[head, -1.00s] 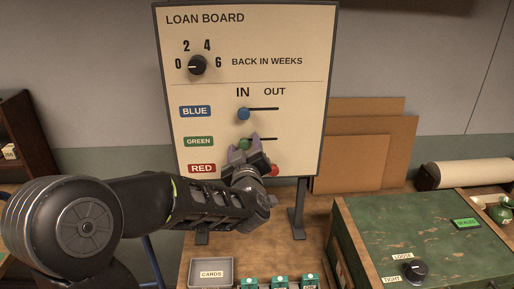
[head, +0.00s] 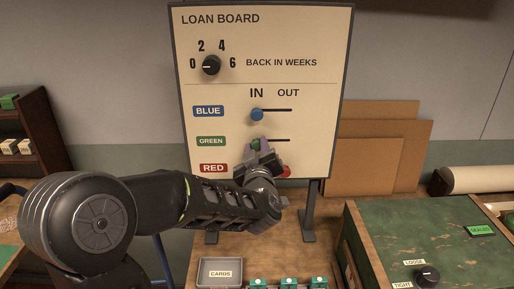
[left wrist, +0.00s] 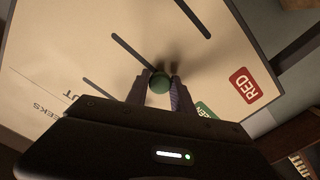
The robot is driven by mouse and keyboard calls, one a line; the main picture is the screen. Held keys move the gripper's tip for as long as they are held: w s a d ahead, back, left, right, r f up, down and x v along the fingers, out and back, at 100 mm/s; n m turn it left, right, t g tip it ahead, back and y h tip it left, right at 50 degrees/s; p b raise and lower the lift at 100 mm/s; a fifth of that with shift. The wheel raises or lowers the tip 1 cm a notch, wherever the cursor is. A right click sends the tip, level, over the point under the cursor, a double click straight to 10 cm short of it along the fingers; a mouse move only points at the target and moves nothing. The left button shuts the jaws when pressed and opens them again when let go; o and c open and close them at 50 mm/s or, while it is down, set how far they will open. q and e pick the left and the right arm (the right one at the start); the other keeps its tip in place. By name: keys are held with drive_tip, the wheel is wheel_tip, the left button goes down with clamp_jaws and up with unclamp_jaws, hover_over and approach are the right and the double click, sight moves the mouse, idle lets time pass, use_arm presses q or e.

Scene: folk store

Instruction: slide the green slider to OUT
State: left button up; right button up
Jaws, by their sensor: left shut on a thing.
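The green slider knob (head: 255,144) sits at the left, IN end of its slot (head: 280,140) on the upright loan board (head: 290,40). My left gripper (head: 257,148) reaches it from below, shut on the knob. In the left wrist view the green knob (left wrist: 160,82) is between the two fingertips, and its slot (left wrist: 130,76) runs off up and left. The OUT lettering (left wrist: 72,101) is partly cut by my gripper's body. The right gripper is not in view.
The blue slider knob (head: 257,115) is at IN just above. The red knob (head: 285,171) is toward the right, partly hidden by my gripper. A CARDS tray (head: 220,272) and green boxes (head: 289,283) are below. A green cabinet (head: 420,235) stands at right.

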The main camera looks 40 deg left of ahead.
use_arm(q)
drive_tip(key=shift+d, duration=0.15)
drive_tip(key=shift+w+d, duration=1.2)
drive_tip(key=shift+d, duration=0.3)
drive_tip(key=shift+w+d, duration=1.15)
drive_tip(key=shift+d, duration=0.3)
drive_tip(key=o, duration=1.1)
drive_tip(key=shift+s+d, duration=0.1)
approach(285, 140)
drive_tip(key=v, duration=0.2)
drive_tip(key=shift+s+d+b, duration=0.25)
drive_tip(key=shift+s+b, duration=0.05)
